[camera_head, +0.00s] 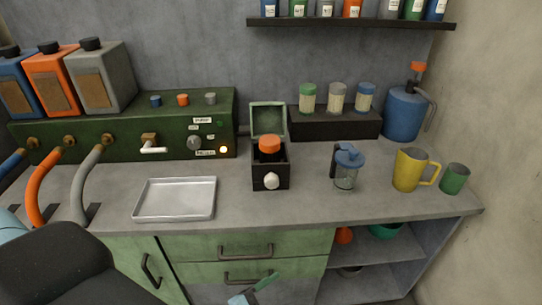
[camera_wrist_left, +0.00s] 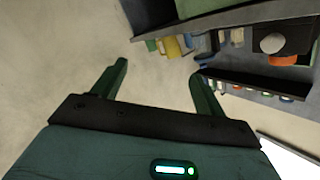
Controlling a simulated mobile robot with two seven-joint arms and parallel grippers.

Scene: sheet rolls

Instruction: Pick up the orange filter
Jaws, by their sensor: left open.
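An orange-topped piece (camera_head: 269,145) with a dark lower part sits in a small open dark box (camera_head: 258,179) with a white front knob, at the middle of the counter. In the head view, a teal and green gripper part (camera_head: 256,287) shows at the bottom, low in front of the drawers. My right gripper is not seen.
A metal tray (camera_head: 175,199) lies left of the box. A glass jar with a blue top (camera_head: 346,168), a yellow mug (camera_head: 410,169) and a green cup (camera_head: 454,178) stand to the right. A green machine (camera_head: 120,125) with hoses is at the back left. A bottle shelf (camera_head: 350,23) hangs above.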

